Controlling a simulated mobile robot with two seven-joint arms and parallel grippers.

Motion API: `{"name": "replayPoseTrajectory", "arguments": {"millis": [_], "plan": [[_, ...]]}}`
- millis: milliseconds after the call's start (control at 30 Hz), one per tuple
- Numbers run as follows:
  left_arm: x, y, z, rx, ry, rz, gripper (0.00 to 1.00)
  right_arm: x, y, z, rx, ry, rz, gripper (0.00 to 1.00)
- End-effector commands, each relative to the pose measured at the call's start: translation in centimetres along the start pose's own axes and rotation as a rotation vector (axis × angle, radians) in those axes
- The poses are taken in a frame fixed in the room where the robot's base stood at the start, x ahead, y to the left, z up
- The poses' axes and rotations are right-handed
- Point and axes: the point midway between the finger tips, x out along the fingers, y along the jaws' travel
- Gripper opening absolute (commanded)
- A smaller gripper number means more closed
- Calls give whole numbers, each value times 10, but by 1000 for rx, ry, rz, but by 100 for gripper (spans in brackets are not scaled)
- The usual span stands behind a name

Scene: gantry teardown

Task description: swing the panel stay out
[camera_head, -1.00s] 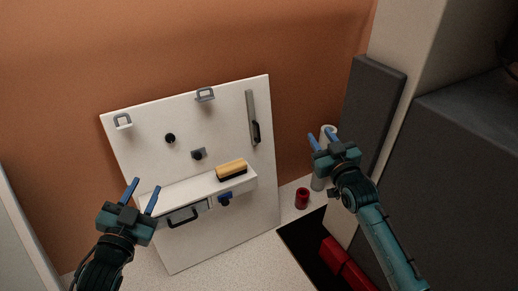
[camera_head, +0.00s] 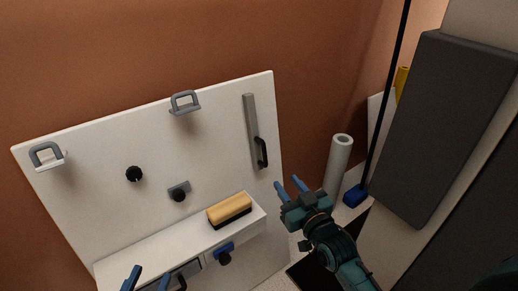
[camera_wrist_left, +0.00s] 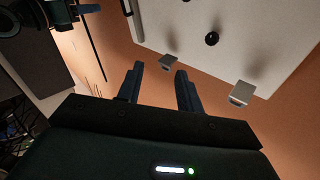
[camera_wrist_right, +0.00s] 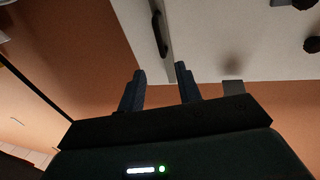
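The panel stay looks to be the grey upright bar (camera_head: 250,125) with a black handle (camera_head: 261,152), lying along the right side of the white panel (camera_head: 90,180). In the right wrist view the bar (camera_wrist_right: 152,60) and its black handle (camera_wrist_right: 160,34) show at the top, beyond the fingers. My right gripper (camera_head: 287,188) is open and empty, below and right of the handle and apart from it. My left gripper (camera_head: 149,281) is open and empty at the bottom edge, in front of the panel's shelf; its fingers also show apart in the left wrist view (camera_wrist_left: 160,75).
The panel carries two grey brackets (camera_head: 185,102), black knobs (camera_head: 134,174) and a shelf (camera_head: 150,245) with a yellow brush (camera_head: 229,209). A pale roll (camera_head: 338,165), a black pole with a blue base (camera_head: 355,196) and a dark slab (camera_head: 440,120) stand at the right.

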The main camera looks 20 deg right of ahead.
Motion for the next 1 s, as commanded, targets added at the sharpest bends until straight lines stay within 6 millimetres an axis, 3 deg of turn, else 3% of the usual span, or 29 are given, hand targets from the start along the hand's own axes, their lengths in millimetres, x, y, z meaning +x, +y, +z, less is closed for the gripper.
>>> {"name": "replayPoseTrajectory", "arguments": {"millis": [167,600,800,1000], "plan": [[0,3,2,10,33,5,36,18,0,2,0,2,0,34],[3,10,1,-8,139,23,36,106,0,2,0,3,0,34],[4,10,0,-28,149,26,36,126,0,1,-1,1,0,34],[4,10,-2,-34,151,26,36,131,0,0,-1,0,0,34]]}}
